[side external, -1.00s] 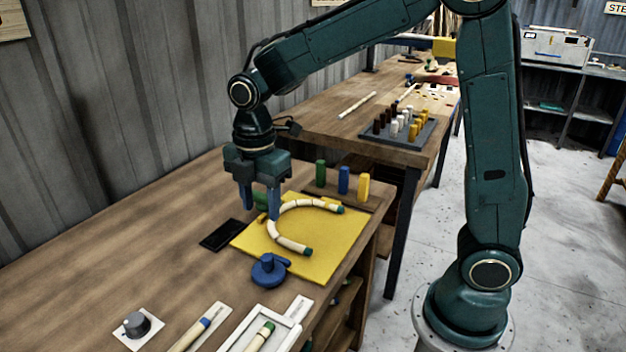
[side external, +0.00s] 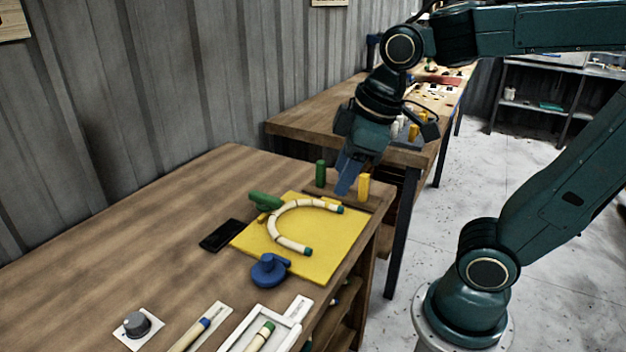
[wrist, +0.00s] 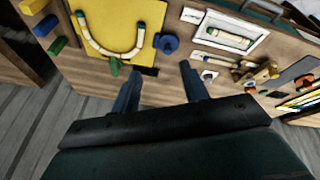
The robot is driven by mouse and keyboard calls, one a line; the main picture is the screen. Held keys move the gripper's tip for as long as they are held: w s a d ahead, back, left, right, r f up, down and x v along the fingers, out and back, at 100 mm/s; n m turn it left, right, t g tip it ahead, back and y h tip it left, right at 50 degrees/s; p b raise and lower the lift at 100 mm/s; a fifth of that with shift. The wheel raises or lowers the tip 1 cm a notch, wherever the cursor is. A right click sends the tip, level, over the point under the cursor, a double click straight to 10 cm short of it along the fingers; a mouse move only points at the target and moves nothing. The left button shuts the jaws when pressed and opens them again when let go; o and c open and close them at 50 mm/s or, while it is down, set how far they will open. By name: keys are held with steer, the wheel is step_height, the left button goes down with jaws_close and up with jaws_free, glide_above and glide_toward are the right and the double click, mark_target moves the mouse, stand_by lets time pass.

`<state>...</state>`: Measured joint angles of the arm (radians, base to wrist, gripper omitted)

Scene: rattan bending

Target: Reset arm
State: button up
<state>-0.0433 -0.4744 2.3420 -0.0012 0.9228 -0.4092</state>
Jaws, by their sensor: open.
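My gripper (side external: 350,176) is open and empty. In the side view it hangs tilted in the air near the far end of the near bench, in front of the upright pegs. In the wrist view my gripper (wrist: 160,82) shows two parted blue fingers with nothing between them. The bent rattan piece (side external: 275,222), cream with green ends, lies in a U shape on the yellow board (side external: 330,250). It also shows in the wrist view (wrist: 108,54). A green clamp-like part (side external: 264,201) sits at the curve, and a blue one (side external: 268,270) at the board's near edge.
Green (side external: 320,174) and yellow (side external: 363,187) pegs stand behind the board. A black pad (side external: 222,236), a grey knob (side external: 137,325) and a white tray (side external: 265,312) are on the bench. A second bench (side external: 310,122) stands behind. The bench's left side is clear.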

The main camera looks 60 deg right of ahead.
steer(key=shift+s+d+f+m+t, duration=0.15)
steer(key=shift+s+m+t, duration=0.1)
steer(key=shift+s+m, duration=0.65)
steer(key=shift+s+d+m+t, duration=0.2)
steer(key=shift+s+m+t, duration=0.1)
steer(key=shift+s+m, duration=0.65)
steer(key=shift+s+d+f+m+t, duration=0.15)
steer(key=shift+s+m+t, duration=0.1)
steer(key=shift+s+m, duration=0.65)
steer(key=shift+r, duration=0.1)
